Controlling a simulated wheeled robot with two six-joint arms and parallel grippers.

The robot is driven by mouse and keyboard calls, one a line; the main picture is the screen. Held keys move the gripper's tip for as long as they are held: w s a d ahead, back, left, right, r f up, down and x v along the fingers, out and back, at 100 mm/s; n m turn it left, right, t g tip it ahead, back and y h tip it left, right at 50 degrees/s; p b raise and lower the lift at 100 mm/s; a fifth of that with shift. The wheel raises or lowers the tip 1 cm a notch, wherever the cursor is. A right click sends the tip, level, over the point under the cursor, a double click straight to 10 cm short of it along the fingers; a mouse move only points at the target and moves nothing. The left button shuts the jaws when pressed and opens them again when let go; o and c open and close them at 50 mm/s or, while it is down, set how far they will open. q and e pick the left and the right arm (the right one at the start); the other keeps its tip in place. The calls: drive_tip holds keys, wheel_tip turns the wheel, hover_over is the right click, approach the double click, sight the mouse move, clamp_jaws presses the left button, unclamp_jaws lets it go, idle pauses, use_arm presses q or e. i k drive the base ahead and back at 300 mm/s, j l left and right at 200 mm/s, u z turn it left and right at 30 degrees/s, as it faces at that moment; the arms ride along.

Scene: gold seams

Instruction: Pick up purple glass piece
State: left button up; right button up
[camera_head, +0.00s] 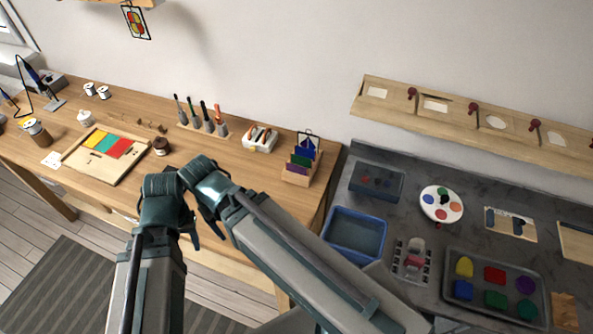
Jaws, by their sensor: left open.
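A purple glass piece (296,170) stands lowest in the small wooden rack (298,180) on the wooden bench, with green and blue pieces behind it. A round purple piece (525,284) also lies in the grey tray at the lower right. My left gripper (191,230) is only partly visible among dark arm joints, in front of the bench edge. It is open and apart from the rack and the tray. No glass shows in it. I cannot make out my right gripper.
A wooden board with coloured panes (107,152) lies on the bench, left. A tool stand (203,129) and a white holder (260,138) stand behind. A blue bin (355,233), palette (441,203) and grey tray (497,314) occupy the dark counter.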

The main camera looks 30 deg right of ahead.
sight(302, 170)
drive_tip(key=k+z, duration=0.1)
drive_tip(key=k, duration=0.25)
drive_tip(key=k+l, duration=0.15)
drive_tip(key=k, duration=0.15)
drive_tip(key=z, duration=1.95)
drive_tip(key=j, duration=1)
drive_tip(key=i+j, duration=0.1)
drive_tip(key=j, duration=0.85)
